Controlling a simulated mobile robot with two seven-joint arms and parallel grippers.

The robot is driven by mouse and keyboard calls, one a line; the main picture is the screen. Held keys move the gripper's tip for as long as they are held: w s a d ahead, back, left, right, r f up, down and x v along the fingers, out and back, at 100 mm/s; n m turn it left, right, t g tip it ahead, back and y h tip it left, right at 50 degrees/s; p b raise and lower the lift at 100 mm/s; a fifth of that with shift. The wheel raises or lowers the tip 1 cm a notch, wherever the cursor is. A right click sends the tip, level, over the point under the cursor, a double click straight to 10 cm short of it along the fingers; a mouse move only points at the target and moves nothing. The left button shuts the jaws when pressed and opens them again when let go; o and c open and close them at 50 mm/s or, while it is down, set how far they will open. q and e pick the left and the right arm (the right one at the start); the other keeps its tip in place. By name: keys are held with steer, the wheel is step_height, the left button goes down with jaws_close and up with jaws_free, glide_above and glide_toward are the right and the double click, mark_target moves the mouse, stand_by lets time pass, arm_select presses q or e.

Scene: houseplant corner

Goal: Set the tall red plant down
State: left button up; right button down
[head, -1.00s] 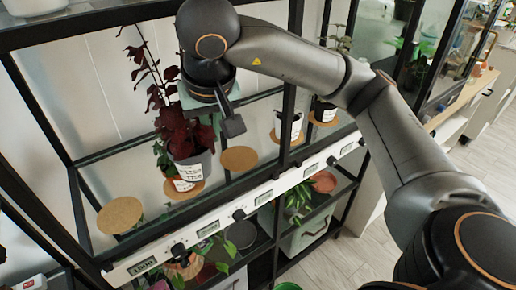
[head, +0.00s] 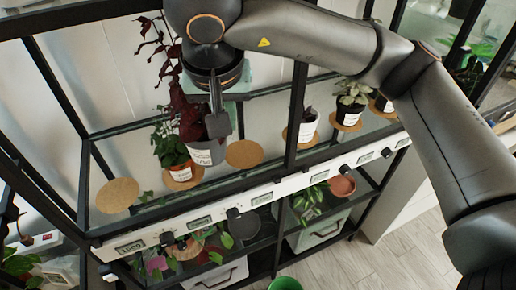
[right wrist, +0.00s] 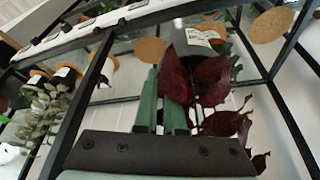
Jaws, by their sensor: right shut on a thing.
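The tall red plant (head: 190,117) has dark red leaves and a grey pot (head: 204,153) with a white label. My right gripper (head: 217,118) is shut on it, and the head view largely hides the grip. In the right wrist view the green fingers (right wrist: 162,88) reach to the grey pot (right wrist: 190,42), with red leaves (right wrist: 195,82) in front. The pot appears raised off the shelf, between a small plant in an orange pot (head: 180,168) and an empty cork mat (head: 244,154). My left gripper is not in view.
Another empty cork mat (head: 117,195) lies at the shelf's left end. Potted plants (head: 307,127) (head: 351,106) stand on mats to the right. A black post (head: 294,105) rises just right of the nearer empty mat. A white rail with displays (head: 200,222) edges the shelf.

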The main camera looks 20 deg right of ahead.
steer(key=shift+d, duration=0.1)
steer(key=w+d+f, duration=0.3)
steer(key=f, duration=0.1)
steer(key=w+d+f+p, duration=0.1)
steer(key=w+d+f, duration=0.2)
steer(key=f, duration=0.1)
steer(key=w+d+f, duration=0.3)
steer(key=f, duration=0.2)
steer(key=shift+w+d+p, duration=0.35)
steer(key=shift+w+d, duration=0.05)
steer(key=shift+f, duration=0.2)
steer(key=c, duration=1)
jaws_free()
